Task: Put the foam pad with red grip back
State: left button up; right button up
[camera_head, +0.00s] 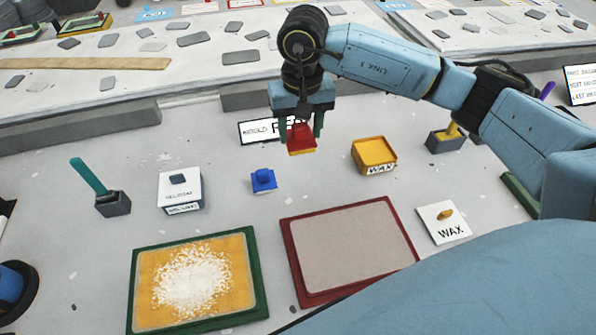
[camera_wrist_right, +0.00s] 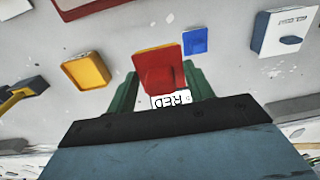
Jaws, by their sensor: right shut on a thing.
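The foam pad with red grip (camera_head: 302,147) is in my right gripper (camera_head: 301,128), which points down at the back middle of the table. The gripper's green fingers close on the pad from both sides. In the right wrist view the red pad (camera_wrist_right: 157,68) sits between the fingers (camera_wrist_right: 160,84). The pad looks held above the table, though its exact height is hard to tell. A white sign (camera_head: 257,131) reading "MOULD RED" stands just behind it, partly hidden. My left gripper is not in view.
A blue pad (camera_head: 263,180) lies left of the held pad, and a yellow WAX tub (camera_head: 374,155) stands right. In front are a green-framed mould (camera_head: 248,284) with white flakes and a red-framed mould (camera_head: 294,263). A white box (camera_head: 180,192) stands left. Table between these is clear.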

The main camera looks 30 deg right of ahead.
jog(key=d+f+m, duration=0.1)
jog(key=d+f, duration=0.1)
jog(key=f, duration=0.1)
jog(key=w+d+f+m+b, duration=0.1)
jog(key=d+f+m, duration=0.1)
jog(key=f, duration=0.2)
jog(key=w+d+f+m+b, duration=0.1)
jog(key=d+f, duration=0.1)
jog(key=f, duration=0.2)
jog(key=shift+d+f+m, duration=0.1)
jog(key=shift+f+m, duration=0.05)
jog(key=shift+m, duration=0.15)
jog(key=shift+f, duration=2.1)
jog(key=shift+f, duration=0.1)
jog(key=o, duration=0.9)
